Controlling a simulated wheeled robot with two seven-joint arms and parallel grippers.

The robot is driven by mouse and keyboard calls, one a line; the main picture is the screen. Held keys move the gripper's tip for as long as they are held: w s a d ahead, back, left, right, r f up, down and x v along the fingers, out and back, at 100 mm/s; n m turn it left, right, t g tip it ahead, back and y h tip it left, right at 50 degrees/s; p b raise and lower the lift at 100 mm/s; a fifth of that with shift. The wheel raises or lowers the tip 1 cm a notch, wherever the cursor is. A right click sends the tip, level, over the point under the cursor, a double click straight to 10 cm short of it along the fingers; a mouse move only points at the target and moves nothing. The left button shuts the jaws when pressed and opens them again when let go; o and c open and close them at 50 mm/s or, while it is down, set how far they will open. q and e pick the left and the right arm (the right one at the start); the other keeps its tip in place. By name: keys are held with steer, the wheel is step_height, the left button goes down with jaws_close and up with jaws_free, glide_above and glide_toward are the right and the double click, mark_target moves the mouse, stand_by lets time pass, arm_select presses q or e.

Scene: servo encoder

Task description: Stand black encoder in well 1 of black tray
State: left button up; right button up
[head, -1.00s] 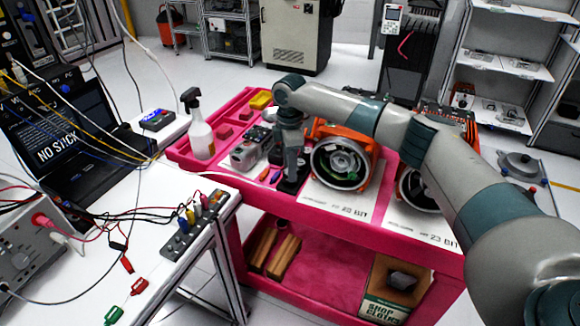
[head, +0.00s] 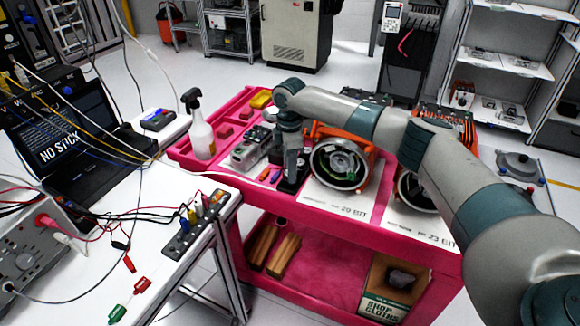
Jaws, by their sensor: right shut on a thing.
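My right gripper (head: 291,174) points straight down over the pink cart, just left of the left orange motor. It is shut on a small dark thing, taken to be the black encoder, which the fingers mostly hide. A low black tray (head: 288,187) shows at the fingertips on the cart top. Its wells are too small and too covered to tell apart, and I cannot tell whether the encoder touches it. My left gripper is not in view.
Two orange motors with round faces, the nearer-left one (head: 340,164) close to my gripper, stand on white labelled sheets. A grey device (head: 250,148) and a spray bottle (head: 200,135) stand to the left. A white bench (head: 150,240) with wiring fills the lower left.

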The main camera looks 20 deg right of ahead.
steer(key=shift+f, duration=0.35)
steer(key=o, duration=1.1)
steer(key=shift+c, duration=0.3)
steer(key=shift+r+p, duration=1.25)
steer(key=shift+p, duration=0.15)
step_height(320, 180, up, 5)
steer(key=p, duration=0.5)
steer(key=shift+f, duration=0.1)
